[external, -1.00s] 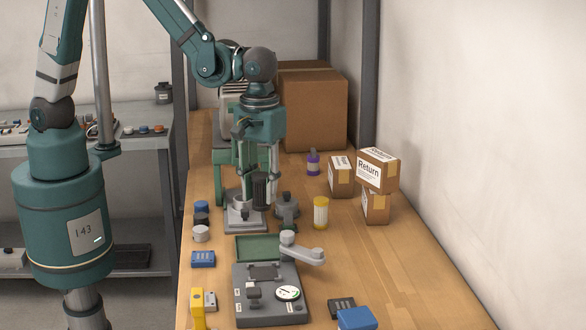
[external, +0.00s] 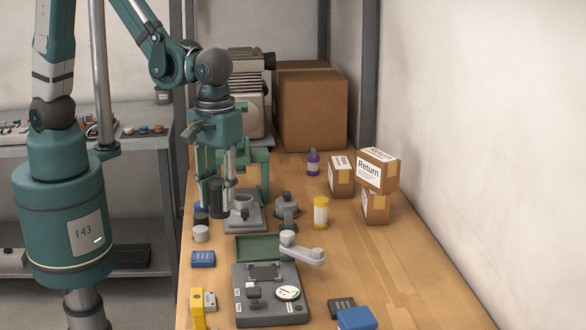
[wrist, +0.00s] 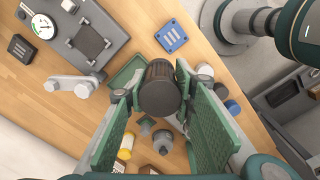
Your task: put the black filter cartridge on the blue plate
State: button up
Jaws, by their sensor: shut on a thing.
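My gripper (external: 216,188) is shut on the black filter cartridge (external: 217,203), a dark ribbed cylinder held upright above the left side of the bench. In the wrist view the cartridge (wrist: 160,92) sits between the two green finger pads of my gripper (wrist: 158,78). A flat blue piece with pale bars, which looks like the blue plate (external: 203,259), lies near the bench's left edge, nearer the camera than my gripper. It also shows in the wrist view (wrist: 172,36), with nothing on it.
White, dark and blue round pieces (external: 201,234) stand beside the grey square stand (external: 245,222). A gauge unit (external: 270,308) with a crank, a yellow-capped filter (external: 321,213) and a blue box (external: 357,319) lie farther right or nearer.

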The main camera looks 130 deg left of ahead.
jog(key=d, duration=0.1)
jog(key=s+d, duration=0.1)
jog(key=d, duration=0.1)
jog(key=s+d, duration=0.1)
jog(key=shift+s+d+r, duration=0.15)
jog(key=shift+s+d, duration=0.05)
jog(key=shift+d, duration=0.1)
send_over(203, 256)
jog(key=shift+f+b, duration=0.3)
jog(key=shift+f, duration=2.65)
jog(key=shift+s+f, duration=0.1)
jog(key=shift+f, duration=1.95)
jog(key=shift+f+b, duration=0.2)
jog(key=shift+b, duration=0.2)
jog(key=o, duration=0.9)
